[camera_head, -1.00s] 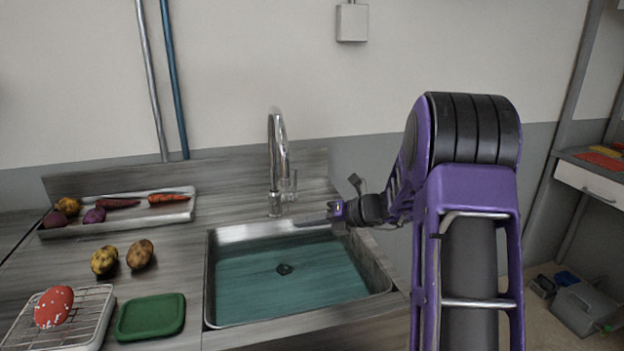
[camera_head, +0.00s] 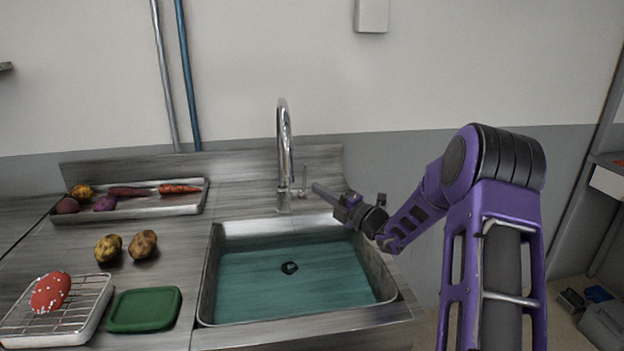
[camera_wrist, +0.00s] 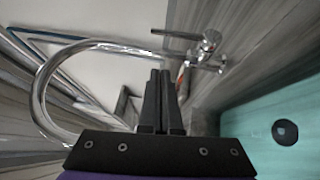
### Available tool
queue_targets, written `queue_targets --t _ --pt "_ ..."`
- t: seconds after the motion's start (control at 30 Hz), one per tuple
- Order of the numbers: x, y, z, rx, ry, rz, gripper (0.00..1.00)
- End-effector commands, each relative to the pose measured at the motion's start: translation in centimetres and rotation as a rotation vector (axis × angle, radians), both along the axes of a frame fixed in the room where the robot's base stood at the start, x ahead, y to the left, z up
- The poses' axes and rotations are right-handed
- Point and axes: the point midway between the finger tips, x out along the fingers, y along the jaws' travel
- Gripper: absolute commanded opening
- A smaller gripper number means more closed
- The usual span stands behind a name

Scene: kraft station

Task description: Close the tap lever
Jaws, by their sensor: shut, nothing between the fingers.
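The chrome tap (camera_head: 285,150) stands behind the sink, with a tall curved spout. Its thin lever (camera_head: 304,177) rises roughly upright on the right side of the tap body. In the wrist view the lever (camera_wrist: 174,34) sticks out from the tap body (camera_wrist: 209,47), and the spout (camera_wrist: 45,85) curves on the left. My gripper (camera_head: 315,186) is just right of the lever, at about its height. The wrist view shows my gripper's fingers (camera_wrist: 160,73) together and empty, with the lever beyond their tips. Whether they touch it I cannot tell; a small gap seems to show.
The sink basin (camera_head: 208,285) lies below my gripper, with a drain (camera_head: 289,268). The wall is close behind the tap.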

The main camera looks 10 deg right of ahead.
Motion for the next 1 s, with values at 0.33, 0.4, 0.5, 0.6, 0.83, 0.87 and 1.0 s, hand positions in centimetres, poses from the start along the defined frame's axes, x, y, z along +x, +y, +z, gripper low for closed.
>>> queue_targets --t 0.33,0.4,0.5,0.6,0.83,0.87,1.0 --pt "5.5 1.6 0.6 -0.003 -0.002 0.001 0.00" --pt "6.1 1.5 0.7 -0.002 0.000 0.001 0.00" --pt "6.6 1.3 0.7 -0.003 0.001 0.001 0.00" --pt "6.8 1.2 0.8 -0.002 0.001 0.000 0.00" --pt "6.9 1.2 0.8 -0.002 0.001 0.000 0.00" --pt "6.9 1.2 0.8 -0.002 0.001 0.000 0.00" --pt "7.0 1.2 1.1 -0.002 0.007 0.000 0.00"
